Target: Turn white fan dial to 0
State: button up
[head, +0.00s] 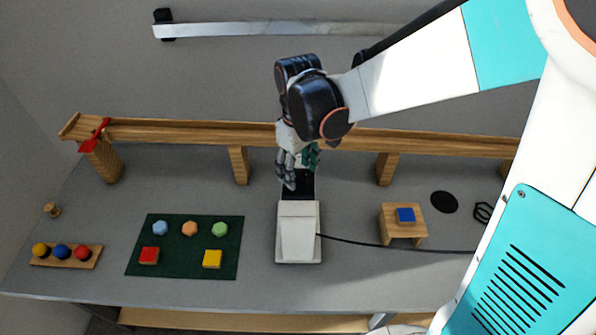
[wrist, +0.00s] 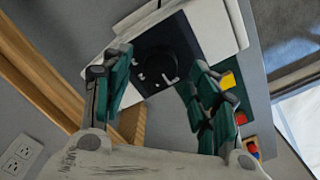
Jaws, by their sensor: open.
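The white fan unit (head: 298,230) stands on the grey table in the middle of the head view. Its white body also shows at the top of the wrist view (wrist: 212,28), with a black panel. A dark round dial (wrist: 157,66) with small white marks sits on that panel. My gripper (head: 299,172) is above the panel, and its fingers partly hide it in the head view. In the wrist view my gripper (wrist: 163,72) is open, with a finger on each side of the dial and nothing held. I cannot tell the dial's setting or whether a fingertip touches it.
A wooden rail (head: 190,132) on posts runs behind the fan. A green mat (head: 190,258) with coloured blocks lies left. A black cable (head: 380,245) trails right from the fan.

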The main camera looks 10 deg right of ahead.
aim_at(299, 178)
notch_tip(299, 178, up, 10)
jog(key=shift+s, duration=0.15)
jog(key=shift+d, duration=0.1)
dwell(0.4)
jog(key=s+d+f+m+t+b, duration=0.3)
jog(key=s+d, duration=0.2)
jog(key=s, duration=0.1)
jog(key=s+d+f+m+t+b, duration=0.3)
jog(key=s+d+m+t+b, duration=0.1)
jog(key=s, duration=0.3)
jog(key=shift+d, duration=0.55)
jog(key=shift+s, duration=0.1)
dwell(0.4)
